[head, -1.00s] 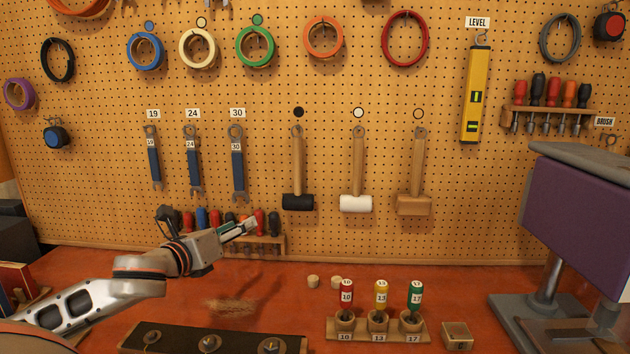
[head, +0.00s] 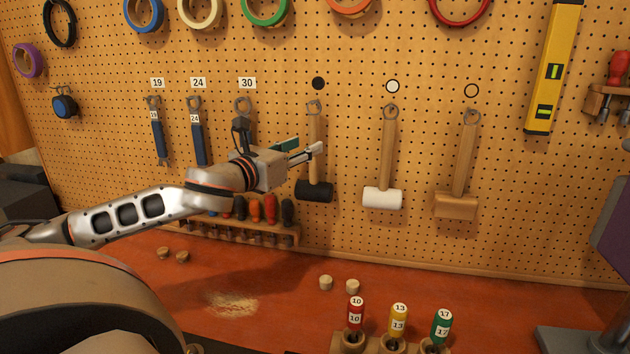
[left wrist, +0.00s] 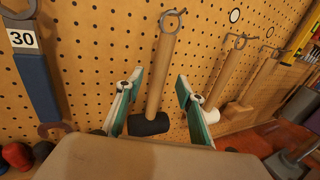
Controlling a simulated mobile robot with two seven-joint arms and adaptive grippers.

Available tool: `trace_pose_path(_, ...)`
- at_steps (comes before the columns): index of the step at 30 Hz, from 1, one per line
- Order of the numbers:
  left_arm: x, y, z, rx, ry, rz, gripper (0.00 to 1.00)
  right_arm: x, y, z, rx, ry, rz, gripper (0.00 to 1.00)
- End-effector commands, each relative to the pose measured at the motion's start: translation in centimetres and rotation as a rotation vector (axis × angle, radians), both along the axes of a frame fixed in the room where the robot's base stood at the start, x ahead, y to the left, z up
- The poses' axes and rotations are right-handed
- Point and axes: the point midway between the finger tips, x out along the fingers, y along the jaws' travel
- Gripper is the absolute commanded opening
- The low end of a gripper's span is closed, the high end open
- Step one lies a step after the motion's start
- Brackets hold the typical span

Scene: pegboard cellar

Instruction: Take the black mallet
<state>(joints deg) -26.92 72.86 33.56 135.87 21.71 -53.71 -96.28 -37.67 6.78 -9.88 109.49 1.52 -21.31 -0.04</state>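The black mallet hangs upright on the pegboard under a black dot, with a wooden handle and a black head (head: 314,191). My left gripper (head: 304,149) is open in front of the board, at the lower part of the handle and just above the head. In the left wrist view, the handle (left wrist: 162,75) shows between the two spread green-padded fingers (left wrist: 160,80), and the black head (left wrist: 148,124) sits low between them. I cannot tell whether the fingers reach around the handle; no grip shows. My right gripper is not in view.
A white mallet (head: 382,198) and a wooden mallet (head: 456,205) hang to the right. Wrench 30 (left wrist: 36,82) hangs close on the left. A screwdriver rack (head: 240,232) is below my arm. The board between the black and white mallets is clear.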

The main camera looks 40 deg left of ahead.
Motion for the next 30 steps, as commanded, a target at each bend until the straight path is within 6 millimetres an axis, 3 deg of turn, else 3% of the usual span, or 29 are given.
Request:
trace_pose_path(15,4.6,0.7,0.1,0.003,0.002,0.000,0.38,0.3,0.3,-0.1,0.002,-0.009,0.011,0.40)
trace_pose_path(26,5.0,0.7,0.2,-0.002,0.001,-0.001,0.38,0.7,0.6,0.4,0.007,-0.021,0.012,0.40)
trace_pose_path(30,5.0,0.7,0.2,-0.002,0.001,-0.001,0.04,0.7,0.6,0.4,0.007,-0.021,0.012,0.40)
